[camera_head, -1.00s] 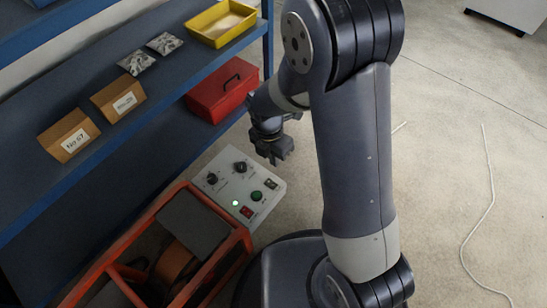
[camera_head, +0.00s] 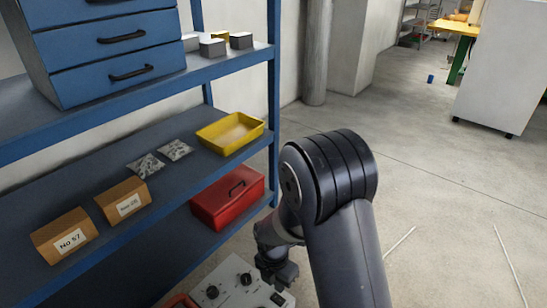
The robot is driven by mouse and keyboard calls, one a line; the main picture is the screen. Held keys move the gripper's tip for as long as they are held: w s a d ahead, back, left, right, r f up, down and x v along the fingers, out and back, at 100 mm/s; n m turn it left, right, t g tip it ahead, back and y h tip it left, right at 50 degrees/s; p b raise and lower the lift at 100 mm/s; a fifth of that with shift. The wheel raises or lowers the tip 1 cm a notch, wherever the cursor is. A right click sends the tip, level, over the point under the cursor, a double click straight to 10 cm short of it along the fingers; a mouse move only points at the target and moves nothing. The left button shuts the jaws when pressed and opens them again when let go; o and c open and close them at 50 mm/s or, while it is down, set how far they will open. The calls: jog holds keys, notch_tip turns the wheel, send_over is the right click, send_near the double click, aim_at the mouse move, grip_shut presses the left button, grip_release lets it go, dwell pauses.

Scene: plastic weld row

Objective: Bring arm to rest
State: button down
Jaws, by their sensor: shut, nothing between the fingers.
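My arm (camera_head: 345,255) rises from the bottom of the head view and bends over at its dark ribbed elbow. My gripper (camera_head: 283,274) hangs below the wrist at the lower middle, partly hidden beside the arm, and looks small and dark. It is shut with nothing in it.
A blue shelf (camera_head: 125,231) on the left holds two cardboard boxes (camera_head: 64,236), bags of parts (camera_head: 146,165) and a yellow tray (camera_head: 230,133). A red toolbox (camera_head: 228,197) sits lower. A white cabinet (camera_head: 505,75) stands farther back.

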notch_tip(320, 180, up, 8)
jog(key=p, duration=0.3)
jog(key=shift+w+a+f, duration=0.25)
jog(key=shift+w+a, duration=0.05)
